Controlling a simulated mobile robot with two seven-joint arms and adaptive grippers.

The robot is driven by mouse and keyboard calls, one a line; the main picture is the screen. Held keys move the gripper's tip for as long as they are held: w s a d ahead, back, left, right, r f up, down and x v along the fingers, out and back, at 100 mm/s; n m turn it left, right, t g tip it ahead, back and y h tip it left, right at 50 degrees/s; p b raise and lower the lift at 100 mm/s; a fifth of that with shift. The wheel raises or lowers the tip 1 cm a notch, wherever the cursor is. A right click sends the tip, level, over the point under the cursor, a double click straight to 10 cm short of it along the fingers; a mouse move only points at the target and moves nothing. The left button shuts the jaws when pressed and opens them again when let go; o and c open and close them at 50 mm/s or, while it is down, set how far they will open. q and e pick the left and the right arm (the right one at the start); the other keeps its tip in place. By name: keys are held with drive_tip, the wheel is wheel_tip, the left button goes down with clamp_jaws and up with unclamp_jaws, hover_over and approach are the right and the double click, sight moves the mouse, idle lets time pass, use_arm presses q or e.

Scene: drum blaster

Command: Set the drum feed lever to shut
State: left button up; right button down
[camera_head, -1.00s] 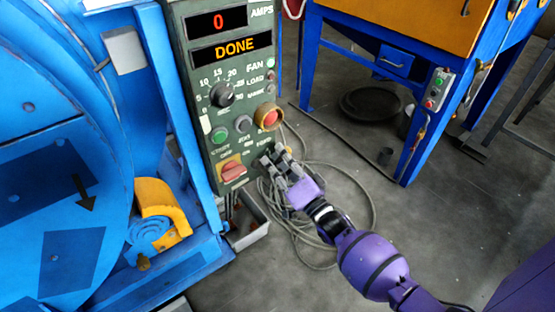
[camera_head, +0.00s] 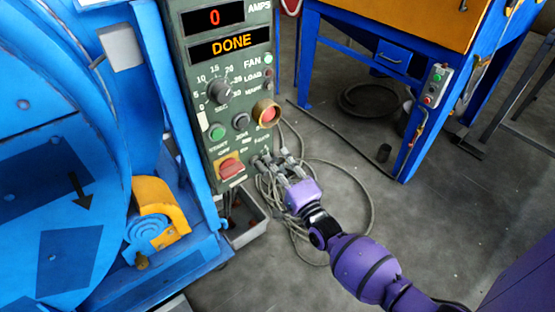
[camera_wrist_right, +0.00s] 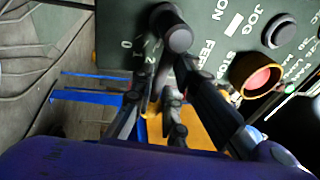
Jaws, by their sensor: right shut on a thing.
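The green control panel (camera_head: 222,115) stands upright beside the blue blaster, its display reading "DONE" and "0". The drum feed lever (camera_wrist_right: 172,30) shows in the right wrist view as a dark stalk with a rounded black end, next to white numbers and a partly covered label. My right gripper (camera_head: 268,164) is at the panel's lower right corner. In the wrist view its fingers (camera_wrist_right: 153,112) are shut on the lever's stalk. In the head view the gripper hides most of the lever, so its exact setting cannot be read. My left gripper is not in view.
A red rotary switch (camera_head: 230,167) and a red stop button in a yellow collar (camera_head: 266,113) sit close to my right gripper. A grey bin (camera_head: 243,223) is below the panel. Loose cable (camera_head: 370,205) lies on the floor. A blue-legged cabinet (camera_head: 425,110) stands right.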

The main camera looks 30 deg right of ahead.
drive_tip(key=m, duration=0.1)
drive_tip(key=f+m+h, duration=0.1)
drive_tip(key=m, duration=0.3)
drive_tip(key=shift+a+f+g+b, duration=0.25)
drive_tip(key=shift+f+g+b, duration=0.05)
drive_tip(key=shift+f, duration=0.05)
drive_tip(key=shift+s+a+f+m+g+h+b, duration=0.15)
drive_tip(key=shift+f+m+h, duration=0.15)
drive_tip(key=shift+m, duration=0.65)
drive_tip(key=shift+w+a+f+m+g+h+b, duration=0.15)
drive_tip(key=shift+a+f+m+g, duration=0.1)
drive_tip(key=shift+m, duration=0.75)
drive_tip(key=shift+s+a+f+m+g+h, duration=0.1)
drive_tip(key=shift+f+m+h, duration=0.2)
drive_tip(key=shift+m, duration=0.65)
drive_tip(key=shift+s+a+f, duration=0.1)
drive_tip(key=shift+a+f, duration=0.05)
drive_tip(key=shift+f, duration=0.1)
drive_tip(key=c, duration=1.8)
unclamp_jaws()
drive_tip(key=s, duration=1.2)
drive_tip(key=shift+a+f, duration=0.15)
drive_tip(key=shift+f, duration=0.1)
